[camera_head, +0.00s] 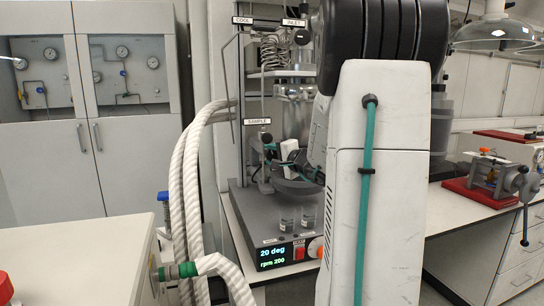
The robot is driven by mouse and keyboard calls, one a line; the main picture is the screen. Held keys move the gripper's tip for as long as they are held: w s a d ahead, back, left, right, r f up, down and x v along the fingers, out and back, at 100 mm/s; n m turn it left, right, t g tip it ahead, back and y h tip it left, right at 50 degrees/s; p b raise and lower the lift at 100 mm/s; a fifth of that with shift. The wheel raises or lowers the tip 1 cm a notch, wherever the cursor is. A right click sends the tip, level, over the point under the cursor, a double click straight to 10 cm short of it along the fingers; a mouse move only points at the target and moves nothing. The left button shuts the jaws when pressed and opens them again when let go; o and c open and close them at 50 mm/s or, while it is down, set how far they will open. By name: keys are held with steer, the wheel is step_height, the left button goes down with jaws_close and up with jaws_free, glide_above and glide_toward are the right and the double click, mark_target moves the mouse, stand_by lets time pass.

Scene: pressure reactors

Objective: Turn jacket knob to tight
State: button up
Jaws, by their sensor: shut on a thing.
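The reactor's clear glass vessel (293,112) stands upright in a metal frame on a dark base unit. My gripper (284,160) is in front of the vessel's lower part, below the SAMPLE label (257,122). It is small in the picture and partly covered by my arm. It is shut on a small part at the vessel, which I take for the jacket knob. The knob itself is hidden by the jaws, and its turn position cannot be seen.
The base unit (273,238) has a display reading 20 deg and rpm 200, and an orange knob (316,247). Two small glass beakers (297,218) stand on it. Thick white hoses (190,165) run along its left. A red-based device (490,178) is on the right bench.

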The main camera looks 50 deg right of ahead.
steer(key=shift+m+t, duration=0.7)
steer(key=shift+m, duration=1.1)
steer(key=o, duration=0.7)
steer(key=s+a, duration=0.1)
steer(key=s, duration=0.6)
steer(key=shift+s+a+f, duration=0.15)
steer(key=shift+s+f, duration=0.15)
steer(key=shift+s, duration=0.1)
